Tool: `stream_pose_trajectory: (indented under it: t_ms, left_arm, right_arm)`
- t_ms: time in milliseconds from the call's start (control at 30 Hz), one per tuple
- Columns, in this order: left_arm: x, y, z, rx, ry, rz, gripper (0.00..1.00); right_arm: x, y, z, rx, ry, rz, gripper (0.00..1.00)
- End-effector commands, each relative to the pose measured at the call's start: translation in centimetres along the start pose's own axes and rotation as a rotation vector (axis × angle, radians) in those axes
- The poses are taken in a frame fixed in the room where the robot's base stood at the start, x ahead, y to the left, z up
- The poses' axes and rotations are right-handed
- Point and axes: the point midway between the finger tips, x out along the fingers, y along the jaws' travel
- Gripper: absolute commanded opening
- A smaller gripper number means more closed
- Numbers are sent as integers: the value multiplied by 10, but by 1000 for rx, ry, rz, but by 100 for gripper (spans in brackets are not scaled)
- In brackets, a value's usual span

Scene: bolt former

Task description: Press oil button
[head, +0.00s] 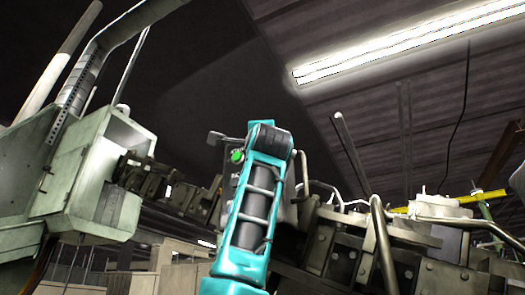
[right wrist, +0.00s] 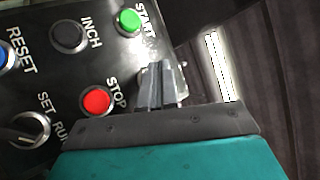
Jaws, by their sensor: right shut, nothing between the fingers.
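The dark control panel (right wrist: 62,78) fills the left of the right wrist view. It carries a green START button (right wrist: 129,21), a dark INCH button (right wrist: 67,36), a red STOP button (right wrist: 97,99), a blue RESET button (right wrist: 4,56) cut by the edge, and a SET/RUN switch (right wrist: 28,129). No button labelled oil shows. My right gripper (right wrist: 163,72) is shut and empty at the panel's right edge, right of STOP and below START. I cannot tell whether it touches the panel. In the head view my teal arm hides much of the panel (head: 216,160); its green button (head: 237,156) shows. My left gripper is out of view.
A pale green machine housing (head: 85,175) stands at the left, with a dark linkage (head: 160,185) running from it toward the panel. Dark metal machinery with bent pipes (head: 383,240) fills the lower right. The space above is open to the ceiling.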

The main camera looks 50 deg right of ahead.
Motion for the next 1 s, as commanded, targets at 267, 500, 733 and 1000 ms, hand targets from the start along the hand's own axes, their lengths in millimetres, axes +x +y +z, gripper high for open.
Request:
stream_pose_trajectory:
  t_ms: [267, 500, 733, 1000]
  left_arm:
    - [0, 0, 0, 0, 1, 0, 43]
    - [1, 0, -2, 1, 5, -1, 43]
    - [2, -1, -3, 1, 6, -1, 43]
    - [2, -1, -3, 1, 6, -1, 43]
  right_arm:
    - [-8, -5, 6, 1, -1, 1, 0]
    - [-8, -5, 6, 0, 0, 1, 0]
    - [-16, -12, 12, 0, -1, -1, 0]
    - [-35, -26, 27, 0, -2, -1, 0]
